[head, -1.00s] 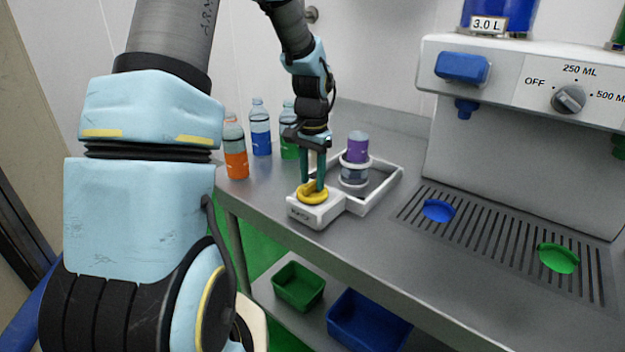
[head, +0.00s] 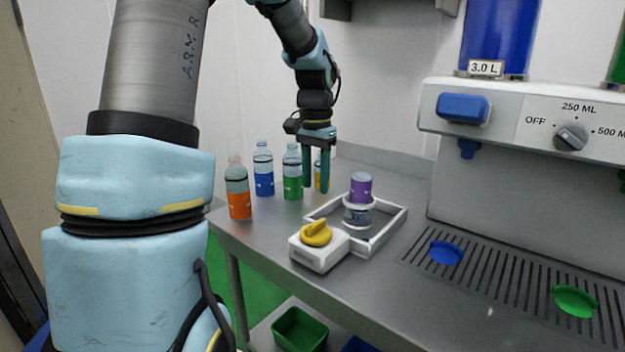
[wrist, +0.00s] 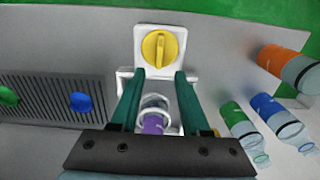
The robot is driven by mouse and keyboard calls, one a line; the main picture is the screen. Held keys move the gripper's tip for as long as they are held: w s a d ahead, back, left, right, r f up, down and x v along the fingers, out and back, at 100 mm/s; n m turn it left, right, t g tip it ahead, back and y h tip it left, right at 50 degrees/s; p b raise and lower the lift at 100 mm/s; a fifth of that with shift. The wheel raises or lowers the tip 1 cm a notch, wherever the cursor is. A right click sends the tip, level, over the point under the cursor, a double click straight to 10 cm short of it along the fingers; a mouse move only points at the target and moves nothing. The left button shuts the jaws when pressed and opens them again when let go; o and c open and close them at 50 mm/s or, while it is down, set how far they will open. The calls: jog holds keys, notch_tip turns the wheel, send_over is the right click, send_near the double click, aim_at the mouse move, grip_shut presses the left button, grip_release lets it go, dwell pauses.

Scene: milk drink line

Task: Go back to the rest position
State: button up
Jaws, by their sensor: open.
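My gripper (head: 316,190) is open and empty, with its fingers pointing down above the bench behind the yellow knob (head: 316,234). The knob sits on a white box (head: 318,257) at the front of a white tray frame. In the wrist view the knob (wrist: 160,48) shows beyond the fingertips (wrist: 158,76), apart from them. A purple-topped clear container (head: 360,188) stands upright in the white ring of the tray, to the right of my gripper. In the wrist view it shows between the fingers (wrist: 153,123).
Orange (head: 238,188), blue (head: 263,170) and green (head: 292,173) bottles stand left of my gripper. A yellow bottle (head: 318,176) is partly hidden behind the fingers. The dispenser (head: 520,120) and drain grate (head: 510,280) are at right. A green bin (head: 299,330) sits below the bench.

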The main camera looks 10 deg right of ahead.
jog(key=s+a+f+n, duration=0.3)
jog(key=s+a, duration=0.3)
jog(key=a, duration=0.2)
jog(key=s+a+f+n+t, duration=0.1)
jog(key=s+a+f+n, duration=0.2)
jog(key=s+a+n, duration=0.2)
jog(key=s+a, duration=0.2)
jog(key=a, duration=0.1)
jog(key=shift+s+f+t, duration=0.2)
jog(key=shift+f+t, duration=0.05)
jog(key=shift+t, duration=0.05)
